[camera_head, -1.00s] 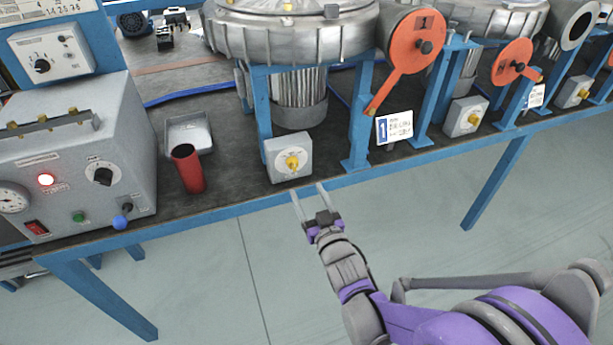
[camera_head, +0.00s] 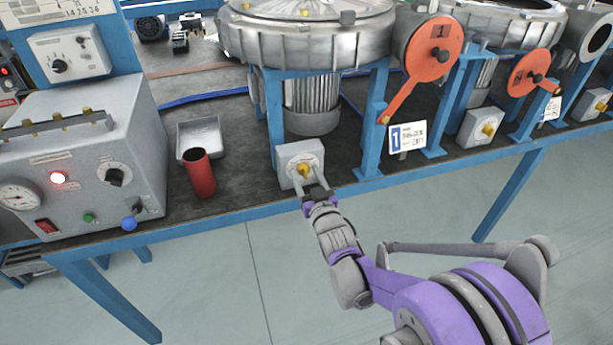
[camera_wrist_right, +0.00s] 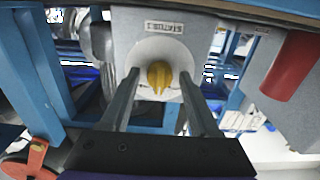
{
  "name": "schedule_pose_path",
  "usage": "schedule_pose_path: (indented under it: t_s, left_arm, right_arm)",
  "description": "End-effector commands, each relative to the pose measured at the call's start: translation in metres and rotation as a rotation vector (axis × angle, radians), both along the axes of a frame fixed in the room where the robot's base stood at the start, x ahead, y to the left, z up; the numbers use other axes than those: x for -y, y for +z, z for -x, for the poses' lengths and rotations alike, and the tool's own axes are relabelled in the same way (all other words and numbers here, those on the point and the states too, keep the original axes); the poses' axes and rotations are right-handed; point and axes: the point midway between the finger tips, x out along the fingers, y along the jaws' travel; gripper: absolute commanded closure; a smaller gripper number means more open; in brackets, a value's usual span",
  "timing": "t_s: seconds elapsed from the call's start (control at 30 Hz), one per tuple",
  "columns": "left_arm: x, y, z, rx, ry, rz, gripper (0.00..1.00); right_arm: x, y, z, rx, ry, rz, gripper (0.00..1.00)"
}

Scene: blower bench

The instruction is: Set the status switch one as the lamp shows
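Status switch one is a grey box (camera_head: 287,158) with a yellow knob (camera_head: 304,171) at the bench's front edge, below the first blower. In the right wrist view, the knob (camera_wrist_right: 160,76) sits on a pale round dial under an upside-down label. My right gripper (camera_head: 308,183) is open, its fingers on either side of the knob. The wrist view shows gaps between the fingers (camera_wrist_right: 160,88) and the knob. My left gripper is out of view.
A red cup (camera_head: 200,174) and a grey tray (camera_head: 184,136) stand left of the switch. An orange crank disc (camera_head: 432,60) and a number 1 plate (camera_head: 407,137) are to its right. More switches (camera_head: 481,127) follow along the bench. The floor in front is clear.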

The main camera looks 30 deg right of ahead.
Motion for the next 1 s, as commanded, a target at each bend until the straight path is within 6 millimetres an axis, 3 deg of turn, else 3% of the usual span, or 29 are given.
schedule_pose_path:
  t_s: [0.03,0.3,0.33,0.67,1.0]
  left_arm:
    - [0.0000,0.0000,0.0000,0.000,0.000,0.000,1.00]
    - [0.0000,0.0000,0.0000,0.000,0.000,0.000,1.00]
    - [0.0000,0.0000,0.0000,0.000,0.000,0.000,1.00]
    - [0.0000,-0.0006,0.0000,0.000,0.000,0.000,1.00]
    - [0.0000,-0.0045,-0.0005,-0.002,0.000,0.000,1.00]
  right_arm:
    - [0.0000,0.0000,0.0002,0.000,0.000,0.000,0.49]
    - [-0.0001,-0.0001,0.0003,0.000,0.000,0.000,0.98]
    - [-0.0001,-0.0001,0.0003,0.000,0.000,0.000,1.00]
    - [-0.0002,-0.0003,0.0004,-0.007,0.000,0.027,1.00]
    - [0.0001,-0.0009,0.0005,-0.055,0.000,0.225,1.00]
